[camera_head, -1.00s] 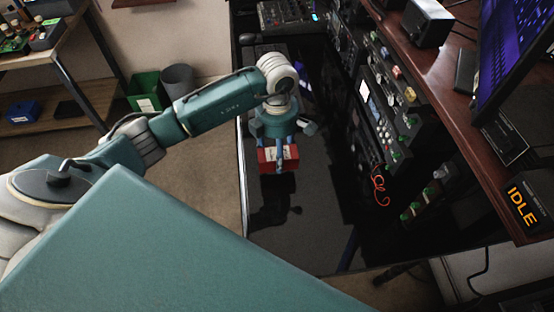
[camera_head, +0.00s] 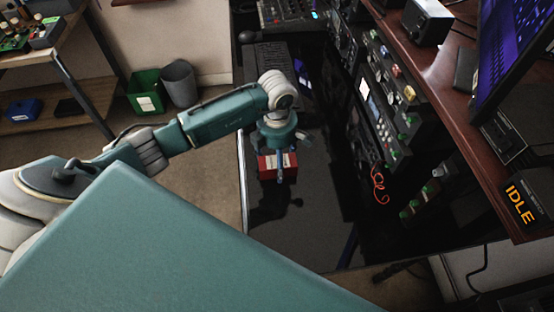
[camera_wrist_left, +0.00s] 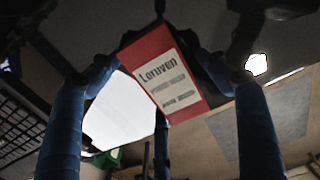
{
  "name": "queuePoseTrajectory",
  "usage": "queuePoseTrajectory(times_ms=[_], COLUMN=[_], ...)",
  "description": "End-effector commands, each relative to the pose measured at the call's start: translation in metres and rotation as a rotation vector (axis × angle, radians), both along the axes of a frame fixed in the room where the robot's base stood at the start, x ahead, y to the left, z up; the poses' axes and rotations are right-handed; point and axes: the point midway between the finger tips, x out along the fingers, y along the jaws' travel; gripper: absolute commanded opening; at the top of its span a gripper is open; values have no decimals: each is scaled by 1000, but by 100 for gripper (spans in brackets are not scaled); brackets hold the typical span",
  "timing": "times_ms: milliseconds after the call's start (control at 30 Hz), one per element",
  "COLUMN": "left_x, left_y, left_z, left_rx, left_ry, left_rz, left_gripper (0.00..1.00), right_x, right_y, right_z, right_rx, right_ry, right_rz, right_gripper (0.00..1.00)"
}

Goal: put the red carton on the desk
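The red carton (camera_head: 266,166) with a white label is at the fingertips of my left gripper (camera_head: 280,165), above the dark desk top (camera_head: 310,232). Its shadow falls on the desk nearer to me, apart from it. In the left wrist view the carton (camera_wrist_left: 168,78) shows tilted, its label reading "Loruven", between the blue fingers of my left gripper (camera_wrist_left: 160,70). The fingers are shut on it; the exact contact points are partly hidden. My right gripper is not in view.
A rack of knobs and buttons (camera_head: 388,110) stands along the right of the desk, with an orange cable (camera_head: 379,184) hanging from it. A dark keyboard-like device (camera_head: 265,58) lies at the back. The desk's middle and front are clear.

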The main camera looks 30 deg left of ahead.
Motion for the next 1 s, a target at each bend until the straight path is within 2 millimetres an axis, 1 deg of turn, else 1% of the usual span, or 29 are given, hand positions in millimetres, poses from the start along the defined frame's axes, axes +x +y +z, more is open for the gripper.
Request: queuePoseTrajectory(times_ms=[133,233,267,367,700,800,900,1000], left_x=[0,0,1,2,2,1,1,0], left_y=[0,0,0,0,0,0,0,0], left_z=[1,6,7,21,93,108,118,122], left_rx=[0,-1,0,1,1,0,0,0], left_ry=[0,-1,-2,-6,-6,-4,-2,0], left_rz=[0,0,0,-2,-1,0,0,0], left_gripper=[76,76,76,76,76,76,76,76], right_x=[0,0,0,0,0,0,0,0], right_y=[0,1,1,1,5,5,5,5], right_z=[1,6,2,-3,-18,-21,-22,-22], right_rx=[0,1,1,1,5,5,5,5], right_ry=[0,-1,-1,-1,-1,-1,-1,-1], right_rz=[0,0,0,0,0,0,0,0], right_gripper=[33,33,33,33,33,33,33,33])
